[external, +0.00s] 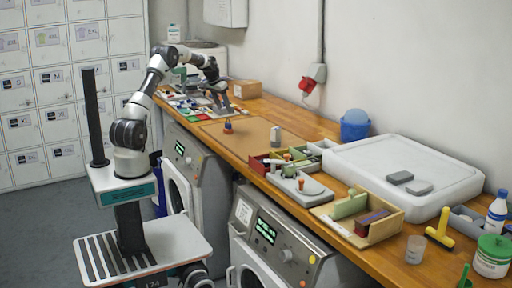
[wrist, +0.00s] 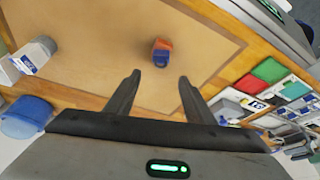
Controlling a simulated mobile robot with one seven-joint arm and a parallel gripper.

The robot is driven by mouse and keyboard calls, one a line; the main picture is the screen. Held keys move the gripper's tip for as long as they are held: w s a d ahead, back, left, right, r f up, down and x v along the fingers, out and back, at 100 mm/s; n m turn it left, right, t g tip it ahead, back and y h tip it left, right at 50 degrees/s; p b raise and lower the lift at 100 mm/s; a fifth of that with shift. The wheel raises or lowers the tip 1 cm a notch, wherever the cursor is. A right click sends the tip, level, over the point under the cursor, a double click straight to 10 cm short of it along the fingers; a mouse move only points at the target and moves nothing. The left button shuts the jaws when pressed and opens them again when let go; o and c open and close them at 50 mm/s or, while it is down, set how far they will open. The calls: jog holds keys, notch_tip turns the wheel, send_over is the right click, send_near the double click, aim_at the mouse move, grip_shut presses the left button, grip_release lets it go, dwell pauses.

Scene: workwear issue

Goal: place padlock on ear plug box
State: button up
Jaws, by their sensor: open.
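A small orange-red and dark blue thing (wrist: 161,51), which looks like the padlock, sits on the brown mat (wrist: 95,40). It also shows in the external view (external: 228,127); its exact shape is too small to tell. My gripper (wrist: 158,80) is open and empty, above the mat. The orange and blue thing lies beyond its fingertips, roughly between them in the picture.
Several coloured cards and small items (wrist: 270,90) lie at the right in the wrist view. A blue bucket (external: 355,125), a divided tray (external: 265,165) and a large white lid (external: 390,165) stand along the bench. Much of the mat is clear.

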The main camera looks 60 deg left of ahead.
jog(key=s+d+r+m, duration=0.1)
jog(key=s+d+r, duration=0.4)
jog(key=d+r, duration=0.45)
jog(key=s+d+r+m, duration=0.1)
jog(key=s+d+r, duration=0.4)
jog(key=d, duration=0.8)
jog(key=s+d+f, duration=0.1)
jog(key=s+d, duration=0.7)
jog(key=s, duration=0.3)
jog(key=s+d+f+m+t+h, duration=0.1)
jog(key=s+d+f, duration=0.1)
jog(key=s+d, duration=0.6)
jog(key=s, duration=0.4)
jog(key=shift+d, duration=0.25)
jog(key=shift+r, duration=0.1)
notch_tip(320, 180, up, 6)
jog(key=p, duration=0.6)
